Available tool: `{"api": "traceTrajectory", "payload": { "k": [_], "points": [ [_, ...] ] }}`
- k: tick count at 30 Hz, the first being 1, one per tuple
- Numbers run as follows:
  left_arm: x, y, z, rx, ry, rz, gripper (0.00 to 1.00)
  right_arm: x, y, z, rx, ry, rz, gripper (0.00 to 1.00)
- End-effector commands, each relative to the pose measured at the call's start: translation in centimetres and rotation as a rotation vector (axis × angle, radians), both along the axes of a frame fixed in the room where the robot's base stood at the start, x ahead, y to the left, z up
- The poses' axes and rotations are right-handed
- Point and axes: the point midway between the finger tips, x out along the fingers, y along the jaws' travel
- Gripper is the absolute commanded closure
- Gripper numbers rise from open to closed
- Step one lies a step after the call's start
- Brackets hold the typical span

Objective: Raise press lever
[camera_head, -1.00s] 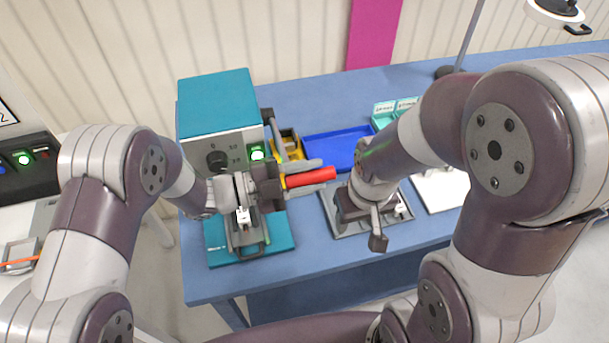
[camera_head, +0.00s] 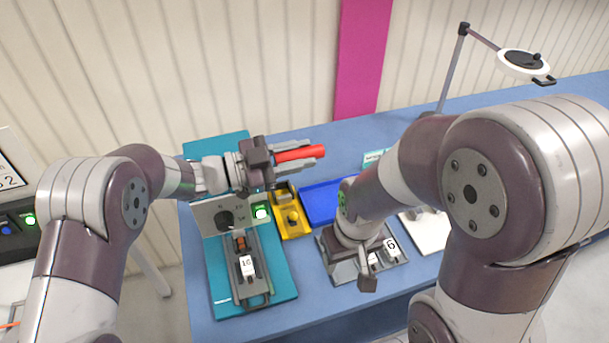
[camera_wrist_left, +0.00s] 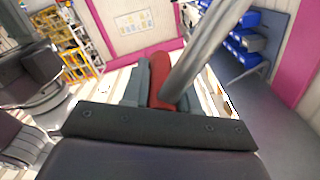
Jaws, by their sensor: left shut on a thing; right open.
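The press is a teal machine with a grey front panel (camera_head: 207,214), a dark knob and a lit green button (camera_head: 261,212). Its lever ends in a red grip (camera_head: 300,154), which points right above the machine. My left gripper (camera_head: 306,152) is shut on the red grip. In the left wrist view the red grip (camera_wrist_left: 160,78) sits between the fingers, with the grey lever rod (camera_wrist_left: 207,45) slanting up beside it. My right gripper (camera_head: 367,268) is low over the grey tray at the bench's middle; its fingers are largely hidden by the arm.
A teal base plate (camera_head: 283,270) carries a slide with a block marked 16 (camera_head: 247,267). A yellow bin (camera_head: 292,230) and blue tray (camera_head: 318,204) lie to the right. A grey fixture (camera_head: 340,268) holds a block marked 6 (camera_head: 390,249). A magnifier lamp (camera_head: 523,64) stands back right.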

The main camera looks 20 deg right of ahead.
Motion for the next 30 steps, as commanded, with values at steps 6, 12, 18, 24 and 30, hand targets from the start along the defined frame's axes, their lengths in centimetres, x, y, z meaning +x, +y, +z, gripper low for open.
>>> {"api": "traceTrajectory", "payload": {
  "k": [6, 12, 18, 24, 30],
  "points": [
    [1.7, 0.1, 1.0, 0.001, -0.002, 0.003, 1.00, 0.0, 0.0, 0.0, 0.000, 0.000, 0.000, 0.46],
    [2.3, 0.1, 1.4, 0.002, -0.002, 0.002, 1.00, 0.0, 0.0, 0.0, 0.000, 0.000, 0.000, 0.46],
    [2.5, 0.1, 1.5, 0.002, -0.002, 0.002, 1.00, 0.0, 0.0, 0.0, 0.000, 0.000, 0.000, 0.46],
    [2.5, 0.1, 1.4, 0.003, -0.002, 0.001, 1.00, 0.0, 0.0, 0.0, 0.000, 0.000, 0.000, 0.46],
    [2.4, 0.1, 1.5, 0.002, -0.002, 0.001, 0.46, 0.0, 0.0, 0.0, 0.000, 0.000, 0.000, 0.46]
  ]
}}
